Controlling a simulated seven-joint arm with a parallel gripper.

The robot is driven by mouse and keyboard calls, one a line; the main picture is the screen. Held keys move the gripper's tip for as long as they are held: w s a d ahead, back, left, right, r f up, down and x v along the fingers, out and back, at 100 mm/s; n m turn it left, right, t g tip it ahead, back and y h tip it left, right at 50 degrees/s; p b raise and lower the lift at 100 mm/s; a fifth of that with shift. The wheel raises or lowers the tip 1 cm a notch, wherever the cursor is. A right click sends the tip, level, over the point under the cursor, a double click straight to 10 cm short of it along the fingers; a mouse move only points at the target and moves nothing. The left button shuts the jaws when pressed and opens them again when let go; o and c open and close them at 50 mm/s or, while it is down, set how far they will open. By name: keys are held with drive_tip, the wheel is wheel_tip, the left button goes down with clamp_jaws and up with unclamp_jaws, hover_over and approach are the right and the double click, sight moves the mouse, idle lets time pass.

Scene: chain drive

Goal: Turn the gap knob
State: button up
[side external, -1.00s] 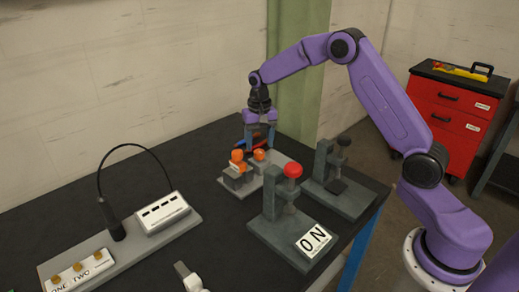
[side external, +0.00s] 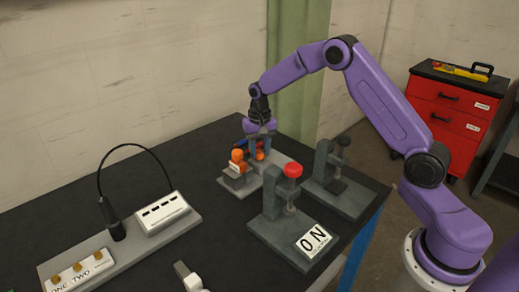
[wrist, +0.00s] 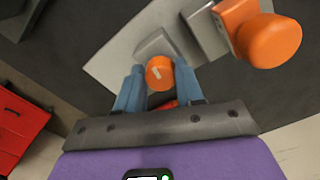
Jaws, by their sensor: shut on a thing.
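A small orange knob with a white mark (wrist: 160,72) sits on a grey block of the grey fixture. My gripper (wrist: 158,76) has its two blue fingers on either side of this knob and is shut on it. A larger orange knob (wrist: 268,42) stands on the same fixture, to the right in the wrist view, and is free. In the side view my gripper (side external: 260,152) points down at the fixture, with the larger orange knob (side external: 237,156) just left of it; the held knob is mostly hidden by the fingers. No label tells which one is the gap knob.
A clamp-like stand with a red knob (side external: 292,170) and an ON plate is in front of the fixture. A similar grey stand (side external: 340,195) is to its right. A red and blue item lies behind the fingers.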

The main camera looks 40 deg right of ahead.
drive_tip(key=n, duration=0.4)
drive_tip(key=shift+d+n, duration=0.1)
drive_tip(key=shift+n, duration=0.2)
drive_tip(key=n, duration=0.5)
drive_tip(key=shift+d+n, duration=0.1)
drive_tip(key=shift+n, duration=0.2)
drive_tip(key=n, duration=0.4)
drive_tip(key=shift+w, duration=0.1)
drive_tip(key=n, duration=0.5)
drive_tip(key=shift+w, duration=0.1)
drive_tip(key=shift+n, duration=0.3)
drive_tip(key=o, duration=1.1)
drive_tip(key=shift+d, duration=0.1)
drive_tip(key=shift+c, duration=0.2)
